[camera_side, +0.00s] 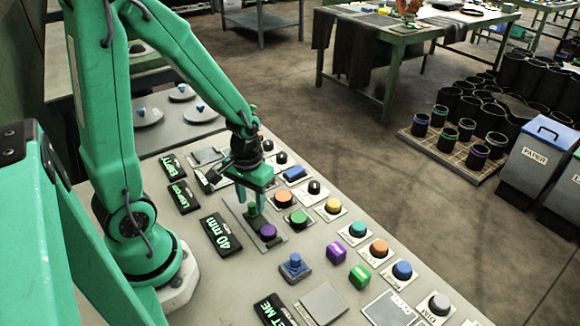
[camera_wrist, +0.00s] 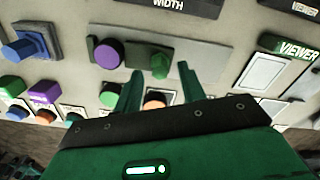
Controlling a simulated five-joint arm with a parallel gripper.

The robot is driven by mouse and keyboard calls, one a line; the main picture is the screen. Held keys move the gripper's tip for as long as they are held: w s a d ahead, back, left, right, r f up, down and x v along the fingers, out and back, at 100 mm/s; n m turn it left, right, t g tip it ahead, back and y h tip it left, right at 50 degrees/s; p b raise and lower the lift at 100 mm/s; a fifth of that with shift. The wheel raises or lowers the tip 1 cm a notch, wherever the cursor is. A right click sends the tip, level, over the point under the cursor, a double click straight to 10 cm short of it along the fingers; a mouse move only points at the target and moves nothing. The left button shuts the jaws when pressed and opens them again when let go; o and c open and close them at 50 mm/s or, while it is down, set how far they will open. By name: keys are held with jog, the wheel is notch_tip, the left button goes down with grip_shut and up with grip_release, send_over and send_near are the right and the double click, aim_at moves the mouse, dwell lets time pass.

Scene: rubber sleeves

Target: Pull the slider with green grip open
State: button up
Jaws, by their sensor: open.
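The green grip (camera_wrist: 160,66) stands on a grey plate (camera_wrist: 212,62) in the wrist view, beside a round purple knob (camera_wrist: 106,55) on the same plate. In the side view the green grip (camera_side: 252,209) is at the far end of the plate, partly hidden by my gripper, with the purple knob (camera_side: 268,232) nearer. My gripper (camera_wrist: 160,70) is open, pointing down at the plate. Its two fingers show on either side of the green grip in the wrist view, with gaps visible. I cannot tell whether they touch it.
The panel carries several coloured buttons close by, including an orange one (camera_side: 284,197) and a green one (camera_side: 299,217). A black "40 mm" display (camera_side: 221,235) lies left of the plate. A blue knob (camera_side: 295,264) and purple cube (camera_side: 336,252) stand nearer the camera.

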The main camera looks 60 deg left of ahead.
aim_at(256, 215)
jog(key=shift+f, duration=1.1)
grip_shut()
